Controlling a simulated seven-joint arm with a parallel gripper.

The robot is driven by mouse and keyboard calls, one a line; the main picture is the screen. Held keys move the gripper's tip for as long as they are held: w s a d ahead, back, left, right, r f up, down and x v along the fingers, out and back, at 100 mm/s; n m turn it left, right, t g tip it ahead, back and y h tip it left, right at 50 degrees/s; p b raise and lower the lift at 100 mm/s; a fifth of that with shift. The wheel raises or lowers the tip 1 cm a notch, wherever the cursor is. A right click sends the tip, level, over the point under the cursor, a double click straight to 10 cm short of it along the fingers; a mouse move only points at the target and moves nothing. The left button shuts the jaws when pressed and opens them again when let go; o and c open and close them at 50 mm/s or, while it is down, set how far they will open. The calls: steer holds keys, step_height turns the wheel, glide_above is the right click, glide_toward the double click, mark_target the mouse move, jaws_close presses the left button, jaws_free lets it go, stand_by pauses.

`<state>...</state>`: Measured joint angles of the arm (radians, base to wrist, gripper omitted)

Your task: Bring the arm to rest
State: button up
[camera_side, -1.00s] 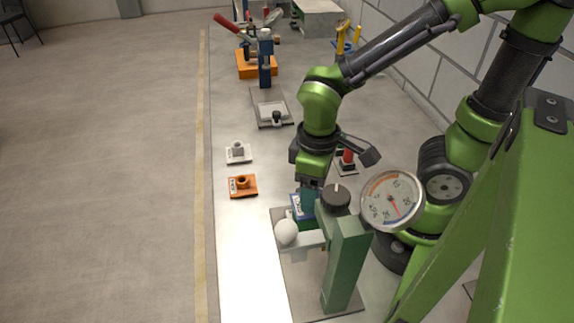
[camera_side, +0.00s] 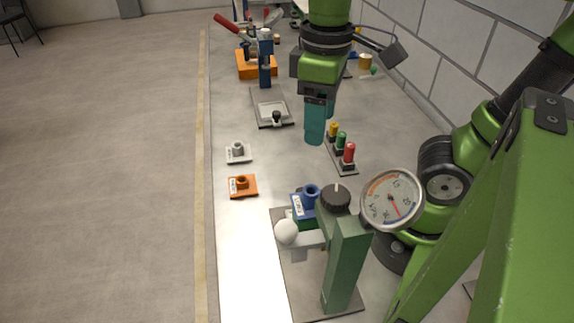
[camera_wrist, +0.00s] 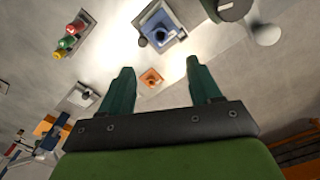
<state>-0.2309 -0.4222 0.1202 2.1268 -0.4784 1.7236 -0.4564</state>
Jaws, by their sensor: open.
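My gripper (camera_side: 315,140) hangs fingers-down in the air above the bench, left of and above the row of coloured pegs. In the wrist view its two teal fingers (camera_wrist: 160,70) stand wide apart with nothing between them. A blue block with a round collar (camera_side: 306,200) sits beside the green post with the black knob; it also shows in the wrist view (camera_wrist: 172,33), beyond the fingers. The gripper is clear of the block and touches nothing visible.
The green post (camera_side: 345,265) carries a dial gauge (camera_side: 392,200) and a white ball (camera_side: 286,231). Yellow, green and red pegs (camera_side: 342,147) stand near the gripper. An orange plate (camera_side: 242,186), a white plate (camera_side: 238,152) and a grey tray (camera_side: 271,108) lie left. A wall runs right.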

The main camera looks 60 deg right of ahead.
steer(key=w+d+f+m+t+y, duration=0.2)
steer(key=w+d+m+t, duration=0.2)
steer(key=m+t, duration=0.3)
steer(key=shift+w+d, duration=0.15)
steer(key=shift+d, duration=0.3)
stand_by(0.7)
